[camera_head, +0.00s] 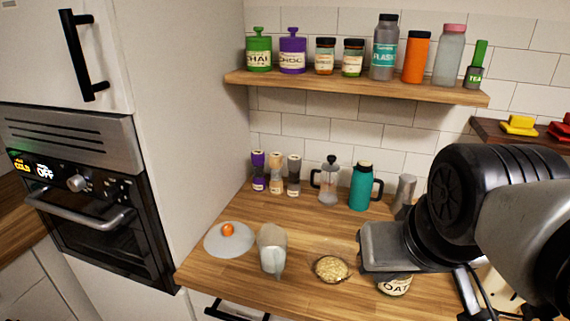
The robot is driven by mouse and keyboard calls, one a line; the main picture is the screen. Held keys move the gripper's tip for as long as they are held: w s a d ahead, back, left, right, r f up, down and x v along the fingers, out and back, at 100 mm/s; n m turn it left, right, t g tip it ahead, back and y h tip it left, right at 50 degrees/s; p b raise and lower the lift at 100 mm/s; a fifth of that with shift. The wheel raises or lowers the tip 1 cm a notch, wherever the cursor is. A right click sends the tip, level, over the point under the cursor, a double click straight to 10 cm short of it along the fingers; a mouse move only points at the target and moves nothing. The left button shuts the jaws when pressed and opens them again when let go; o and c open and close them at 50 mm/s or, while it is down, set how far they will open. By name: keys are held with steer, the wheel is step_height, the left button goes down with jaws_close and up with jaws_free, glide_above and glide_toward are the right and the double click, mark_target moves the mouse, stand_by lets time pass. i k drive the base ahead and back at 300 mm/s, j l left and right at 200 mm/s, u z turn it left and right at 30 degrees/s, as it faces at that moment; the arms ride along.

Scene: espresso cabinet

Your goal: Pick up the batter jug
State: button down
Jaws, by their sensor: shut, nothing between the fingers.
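The likely batter jug is a pale, translucent jug (272,250) standing upright on the wooden counter, left of centre. Its contents are hard to make out. My gripper (384,247) is to the right of the jug and apart from it, above the counter. It is shut and empty, and its fingertips are hard to make out.
A glass lid with an orange knob (228,238) lies left of the jug. A loaded shelf (350,86) hangs above.

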mark_target(272, 240)
steer(key=j, duration=0.5)
steer(key=i+j, duration=0.15)
steer(key=j, duration=0.8)
steer(key=i, duration=0.05)
